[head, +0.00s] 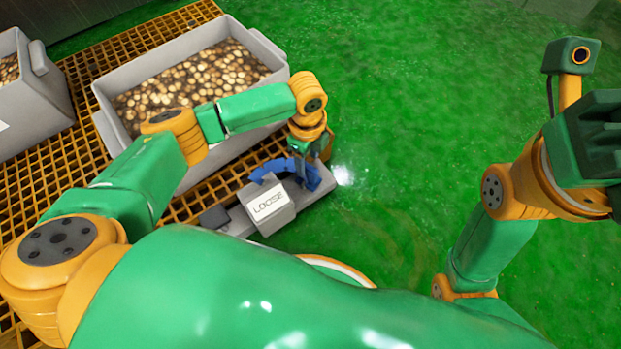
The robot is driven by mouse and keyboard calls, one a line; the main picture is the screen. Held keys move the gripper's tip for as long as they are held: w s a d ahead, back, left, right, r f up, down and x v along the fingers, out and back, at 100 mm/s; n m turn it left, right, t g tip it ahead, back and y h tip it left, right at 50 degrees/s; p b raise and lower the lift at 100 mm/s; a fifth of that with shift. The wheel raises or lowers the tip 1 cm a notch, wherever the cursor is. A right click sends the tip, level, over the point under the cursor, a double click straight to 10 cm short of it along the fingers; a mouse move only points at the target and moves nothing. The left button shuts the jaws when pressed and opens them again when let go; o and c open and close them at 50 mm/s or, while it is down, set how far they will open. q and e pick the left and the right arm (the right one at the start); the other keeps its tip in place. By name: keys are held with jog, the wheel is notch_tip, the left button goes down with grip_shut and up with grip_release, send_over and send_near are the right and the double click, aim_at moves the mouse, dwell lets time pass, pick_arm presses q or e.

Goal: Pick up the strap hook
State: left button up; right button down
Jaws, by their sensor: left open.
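My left gripper (302,160) points down, open, at the right end of a low grey stand beside the crate. A blue curved piece (283,170), perhaps a strap with the strap hook, lies on the stand right at the fingers. Contact between them is hard to tell. The hook itself is too small and partly covered by my wrist to make out clearly. A grey block lettered "LOOSE" (268,203) sits in front of the blue piece. My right gripper (592,135) is raised at the right edge, partly cut off, far from the stand.
A large grey crate (118,114) full of small brown and tan round pieces stands behind my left arm on an orange grating (85,150). A second such crate (38,105) stands at the far left. The green floor (410,110) in the middle and right is clear.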

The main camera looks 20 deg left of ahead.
aim_at(308, 167)
pick_arm(q)
notch_tip(308, 167, down, 4)
jog(key=shift+s+d+r+b, duration=0.1)
jog(key=shift+r+b, duration=0.1)
jog(key=shift+b, duration=0.85)
jog(key=shift+r, duration=0.1)
grip_shut()
jog(key=shift+r, duration=0.1)
